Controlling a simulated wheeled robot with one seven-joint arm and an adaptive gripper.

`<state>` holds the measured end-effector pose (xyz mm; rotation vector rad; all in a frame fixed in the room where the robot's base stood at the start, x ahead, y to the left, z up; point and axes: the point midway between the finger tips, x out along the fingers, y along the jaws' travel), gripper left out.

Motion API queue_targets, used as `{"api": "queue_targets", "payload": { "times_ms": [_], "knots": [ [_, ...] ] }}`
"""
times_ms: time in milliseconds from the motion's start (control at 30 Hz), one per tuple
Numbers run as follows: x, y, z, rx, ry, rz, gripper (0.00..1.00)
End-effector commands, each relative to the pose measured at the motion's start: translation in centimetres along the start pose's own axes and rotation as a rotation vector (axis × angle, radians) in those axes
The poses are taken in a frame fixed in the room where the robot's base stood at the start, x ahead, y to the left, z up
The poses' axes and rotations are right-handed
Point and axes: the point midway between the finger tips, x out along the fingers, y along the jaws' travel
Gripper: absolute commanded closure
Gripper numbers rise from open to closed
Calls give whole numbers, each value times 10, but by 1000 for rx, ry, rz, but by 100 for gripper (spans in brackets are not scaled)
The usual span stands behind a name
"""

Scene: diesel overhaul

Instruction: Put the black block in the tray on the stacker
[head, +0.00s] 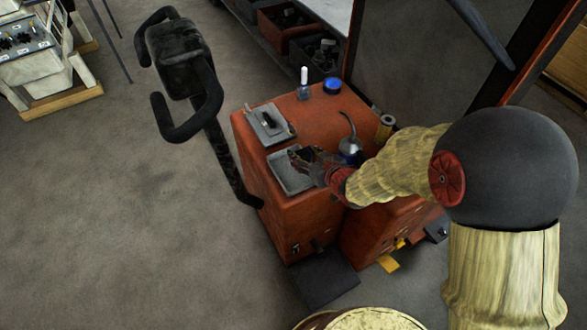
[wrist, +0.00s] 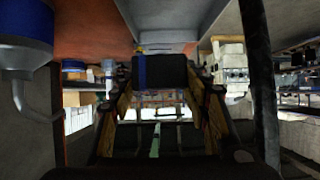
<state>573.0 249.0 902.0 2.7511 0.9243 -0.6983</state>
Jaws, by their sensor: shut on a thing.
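The stacker (head: 300,222) is an orange-red machine body with a flat top in the middle of the head view. An empty-looking grey tray (head: 285,183) lies on its top near the front edge. My gripper (head: 304,158) reaches in from the right, over the tray's far right part. In the wrist view my gripper (wrist: 162,95) is shut on the black block (wrist: 160,72), held between the fingertips. The block is hard to separate from the dark fingers in the head view. I cannot tell how high it is above the tray.
A second grey tray (head: 266,129) holding a dark object lies behind. An oil can (head: 350,146) stands close beside my gripper, with a yellowish cylinder (head: 385,127) beyond it. A blue-lidded item (head: 332,86) and a white-topped bottle (head: 304,84) stand at the back. A black handle (head: 182,72) rises at left.

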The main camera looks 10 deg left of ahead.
Motion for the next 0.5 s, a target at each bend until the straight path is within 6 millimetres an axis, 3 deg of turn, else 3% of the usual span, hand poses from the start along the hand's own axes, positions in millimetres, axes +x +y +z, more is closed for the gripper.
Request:
{"api": "queue_targets", "payload": {
  "times_ms": [33,200,500],
  "knots": [
    [13,-5,12,1,-6,-3,82],
    [36,-13,22,1,-4,0,82],
    [54,-20,30,1,-4,0,82]
  ]
}}
